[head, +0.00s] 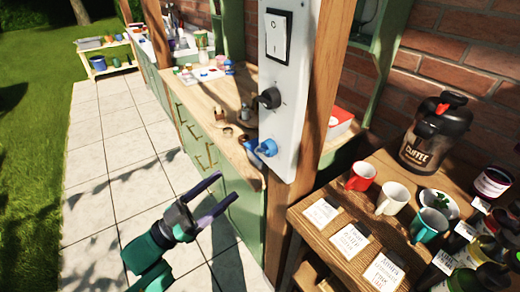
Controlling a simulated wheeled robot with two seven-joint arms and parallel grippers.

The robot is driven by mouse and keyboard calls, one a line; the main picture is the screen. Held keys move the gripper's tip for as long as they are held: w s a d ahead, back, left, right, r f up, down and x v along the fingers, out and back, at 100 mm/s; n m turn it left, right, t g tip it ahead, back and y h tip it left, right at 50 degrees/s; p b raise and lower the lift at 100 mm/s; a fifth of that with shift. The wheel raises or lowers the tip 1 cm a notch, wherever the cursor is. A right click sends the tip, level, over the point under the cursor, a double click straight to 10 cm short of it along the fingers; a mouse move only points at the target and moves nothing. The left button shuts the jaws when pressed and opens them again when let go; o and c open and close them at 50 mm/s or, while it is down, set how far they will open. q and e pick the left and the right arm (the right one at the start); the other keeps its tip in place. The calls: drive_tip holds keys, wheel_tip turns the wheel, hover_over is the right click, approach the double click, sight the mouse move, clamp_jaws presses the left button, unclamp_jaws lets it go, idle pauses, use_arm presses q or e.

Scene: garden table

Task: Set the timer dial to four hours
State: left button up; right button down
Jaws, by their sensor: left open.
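A light grey control panel (288,148) is fixed to a wooden post. It carries a black round knob (269,98) at mid height and a blue knob (266,147) below it. Which of the two is the timer dial, and where it points, I cannot tell; no scale marks are readable. My left gripper (226,187) is open and empty, below and left of the blue knob, apart from the panel. My right gripper is not in view.
A white rocker switch (278,36) sits at the panel's top. A green cabinet with a wooden worktop (205,98) stands behind. At right, a wooden table holds a red mug (360,176), other cups, cards and a coffee container (436,133). The paving (105,190) at left is clear.

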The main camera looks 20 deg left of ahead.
sight(267, 149)
use_arm(q)
drive_tip(key=p+x, duration=0.3)
drive_tip(key=x, duration=0.9)
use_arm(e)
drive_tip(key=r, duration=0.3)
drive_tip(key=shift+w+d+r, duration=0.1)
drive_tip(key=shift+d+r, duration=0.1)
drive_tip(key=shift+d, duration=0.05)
use_arm(q)
drive_tip(key=shift+w+f, duration=0.15)
clamp_jaws()
